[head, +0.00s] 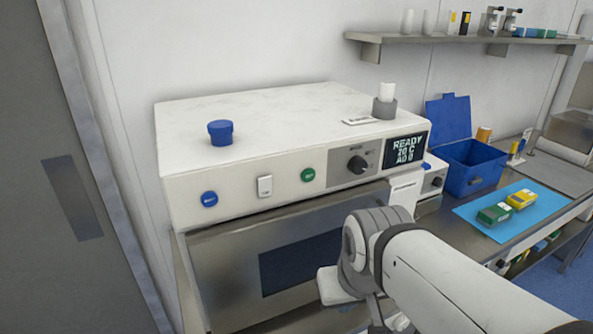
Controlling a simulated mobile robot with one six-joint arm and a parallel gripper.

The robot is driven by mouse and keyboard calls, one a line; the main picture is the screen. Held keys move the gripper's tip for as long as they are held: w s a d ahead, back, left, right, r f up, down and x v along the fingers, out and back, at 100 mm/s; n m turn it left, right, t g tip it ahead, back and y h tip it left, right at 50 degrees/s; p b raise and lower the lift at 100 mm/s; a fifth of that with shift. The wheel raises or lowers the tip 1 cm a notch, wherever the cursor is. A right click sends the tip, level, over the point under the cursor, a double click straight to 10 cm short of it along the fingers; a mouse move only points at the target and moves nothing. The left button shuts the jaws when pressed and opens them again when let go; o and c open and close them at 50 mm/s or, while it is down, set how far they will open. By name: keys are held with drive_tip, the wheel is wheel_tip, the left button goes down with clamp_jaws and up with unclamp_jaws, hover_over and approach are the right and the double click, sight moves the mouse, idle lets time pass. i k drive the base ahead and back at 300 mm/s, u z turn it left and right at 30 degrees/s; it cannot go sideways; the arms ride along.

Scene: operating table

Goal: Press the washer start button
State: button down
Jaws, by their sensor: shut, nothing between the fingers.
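The washer (330,205) is a white-topped box with a steel front door and a dark window. Its front panel has a round blue button (209,199) at the left, a white rocker switch (265,186), a round green button (308,175) and a black knob (357,164). The marks on the buttons are too small to read. The display (404,149) shows READY, 20 C and a line that looks like A0 0. My arm reaches in from the lower right, its wrist in front of the door, below the panel. My gripper's fingers do not show.
At right, a blue bin (470,167) and a blue mat (509,211) with small boxes lie on the counter. A wall shelf (465,39) is above. The panel's left front is clear.

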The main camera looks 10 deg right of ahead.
sight(309, 174)
drive_tip(key=z, duration=0.35)
drive_tip(key=k, duration=0.6)
drive_tip(key=z, duration=0.8)
